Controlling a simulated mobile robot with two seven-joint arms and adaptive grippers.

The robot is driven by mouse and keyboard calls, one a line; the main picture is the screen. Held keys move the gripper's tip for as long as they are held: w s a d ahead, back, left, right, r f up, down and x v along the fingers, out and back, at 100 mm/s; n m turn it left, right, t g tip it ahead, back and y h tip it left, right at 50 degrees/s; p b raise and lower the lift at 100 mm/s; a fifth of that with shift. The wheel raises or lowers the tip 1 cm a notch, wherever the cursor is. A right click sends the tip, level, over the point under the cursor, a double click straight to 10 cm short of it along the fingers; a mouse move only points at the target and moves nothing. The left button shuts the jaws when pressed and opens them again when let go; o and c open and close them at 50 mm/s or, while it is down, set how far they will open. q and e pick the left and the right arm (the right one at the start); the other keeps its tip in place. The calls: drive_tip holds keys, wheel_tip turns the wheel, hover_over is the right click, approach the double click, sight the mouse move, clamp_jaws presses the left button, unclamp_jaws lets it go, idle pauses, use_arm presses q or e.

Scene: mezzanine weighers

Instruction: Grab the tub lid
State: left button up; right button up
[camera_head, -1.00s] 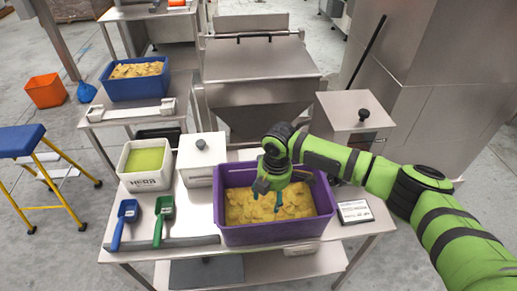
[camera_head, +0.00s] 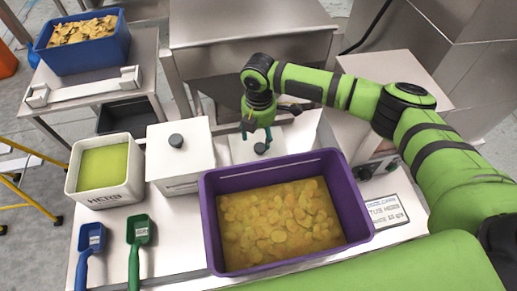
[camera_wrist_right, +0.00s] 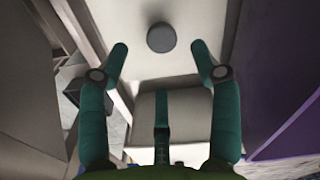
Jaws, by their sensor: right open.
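A pale flat lid (camera_head: 240,152) with a dark round knob (camera_head: 260,148) lies behind the purple tub (camera_head: 208,225), which holds yellow slices. My right gripper (camera_head: 257,137) is over this lid, open and empty, with its fingertips close to the knob. In the right wrist view the knob (camera_wrist_right: 161,38) stands ahead, centred between the spread fingers (camera_wrist_right: 160,58), and no finger appears to touch it. The lid's pale surface (camera_wrist_right: 185,22) surrounds the knob. The tub wall (camera_wrist_right: 275,95) shows at the right there. My left gripper is out of view.
A white box (camera_head: 195,158) with a dark knob stands left of the lid. Further left are a white herb tub (camera_head: 120,185), a blue scoop (camera_head: 90,240) and a green scoop (camera_head: 138,232). A label card (camera_head: 386,212) lies right of the purple tub.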

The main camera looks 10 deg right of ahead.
sight(260, 146)
drive_tip(key=shift+s+f, duration=0.15)
drive_tip(key=shift+f, duration=0.15)
wheel_tip(260, 146, down, 4)
drive_tip(key=shift+d+f+p, duration=0.1)
drive_tip(key=shift+d+p, duration=0.05)
drive_tip(key=shift+p, duration=0.8)
drive_tip(key=shift+f, duration=0.55)
drive_tip(key=c, duration=1.3)
